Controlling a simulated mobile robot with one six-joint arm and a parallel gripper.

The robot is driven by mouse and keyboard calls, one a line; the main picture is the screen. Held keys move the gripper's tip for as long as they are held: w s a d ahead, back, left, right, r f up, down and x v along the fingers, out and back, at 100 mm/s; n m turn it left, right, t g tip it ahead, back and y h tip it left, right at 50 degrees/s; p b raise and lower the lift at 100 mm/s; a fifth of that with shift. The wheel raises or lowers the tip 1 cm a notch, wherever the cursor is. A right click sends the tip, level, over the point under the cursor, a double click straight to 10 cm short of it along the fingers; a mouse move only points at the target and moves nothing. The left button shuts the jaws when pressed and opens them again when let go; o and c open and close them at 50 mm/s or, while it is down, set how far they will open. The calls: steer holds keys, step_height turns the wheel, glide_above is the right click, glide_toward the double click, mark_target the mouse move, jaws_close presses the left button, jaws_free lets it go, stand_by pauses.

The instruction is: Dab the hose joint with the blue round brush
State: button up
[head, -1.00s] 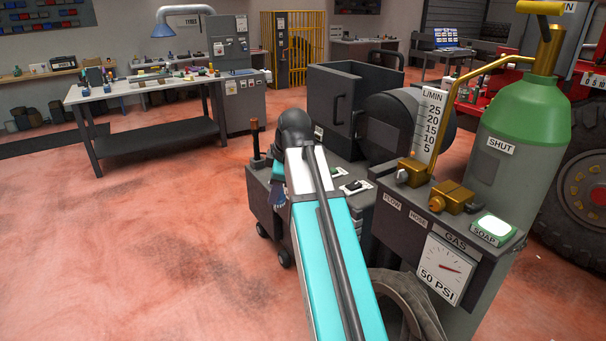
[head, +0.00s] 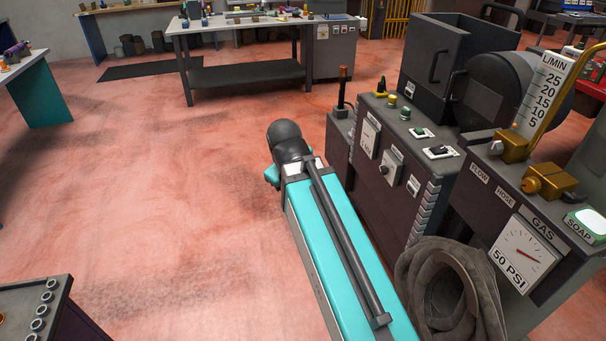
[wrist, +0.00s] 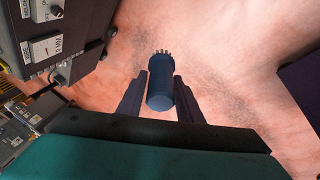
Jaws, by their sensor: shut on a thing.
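In the head view my arm hides the gripper and the brush. A brass fitting (head: 547,182) sits on the grey gas unit beside the label HOSE (head: 507,199); I take it for the hose joint. The brush is well apart from it.
A lit pad marked SOAP (head: 588,222) is at the right. A grey control cabinet (head: 395,170) stands right of my arm. Open red floor (head: 130,190) lies left.

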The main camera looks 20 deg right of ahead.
steer(key=shift+s+a+f+m, duration=0.15)
steer(key=shift+s+f+m, duration=0.05)
steer(key=shift+m, duration=0.3)
steer(key=shift+s+f+m+h, duration=0.15)
steer(key=shift+m+h, duration=0.35)
steer(key=shift+m, duration=0.5)
steer(key=m, duration=0.1)
steer(key=d+m+g+h, duration=0.1)
steer(key=m, duration=0.1)
steer(key=shift+d+m, duration=0.2)
steer(key=shift+m, duration=0.1)
steer(key=shift+s, duration=0.15)
